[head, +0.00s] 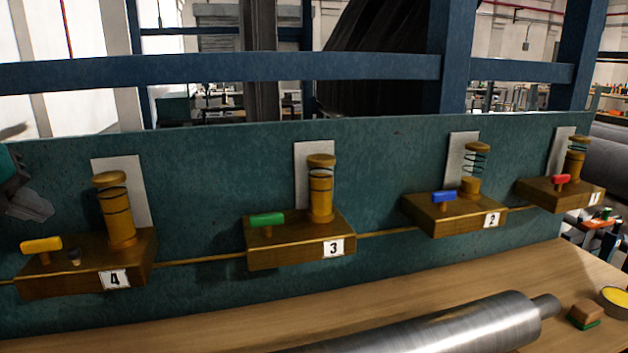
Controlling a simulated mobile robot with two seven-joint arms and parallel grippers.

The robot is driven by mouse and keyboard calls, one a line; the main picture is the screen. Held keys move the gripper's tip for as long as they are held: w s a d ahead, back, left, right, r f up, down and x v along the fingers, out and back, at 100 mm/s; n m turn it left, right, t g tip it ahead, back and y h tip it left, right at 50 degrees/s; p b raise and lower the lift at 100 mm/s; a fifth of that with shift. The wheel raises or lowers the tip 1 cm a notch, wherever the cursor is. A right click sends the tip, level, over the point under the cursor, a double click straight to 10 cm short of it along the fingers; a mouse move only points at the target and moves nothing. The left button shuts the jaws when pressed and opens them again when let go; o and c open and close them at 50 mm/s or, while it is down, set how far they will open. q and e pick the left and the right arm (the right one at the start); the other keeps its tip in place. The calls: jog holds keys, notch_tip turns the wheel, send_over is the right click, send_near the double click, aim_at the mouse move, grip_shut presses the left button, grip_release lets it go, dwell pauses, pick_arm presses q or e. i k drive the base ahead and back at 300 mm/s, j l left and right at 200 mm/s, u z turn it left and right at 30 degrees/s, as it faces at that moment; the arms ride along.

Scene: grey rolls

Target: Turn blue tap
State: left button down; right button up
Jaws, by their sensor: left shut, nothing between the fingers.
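The blue tap (444,197) is a small handle on top of the brown block (460,217) labelled 2, right of the middle. A brass cylinder with an exposed coil (475,170) stands beside the tap on the same block. My left gripper (30,207) is at the far left edge, partly cut off, above the yellow tap. It is shut, with nothing held, and far from the blue tap. My right gripper is not in view.
A yellow tap (41,244), a green tap (267,220) and a red tap (561,180) sit on similar blocks along the teal panel (390,150). A metal roller (450,325) lies on the wooden table (250,325). A blue beam (250,68) crosses behind.

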aim_at(442, 198)
jog(key=k, duration=0.9)
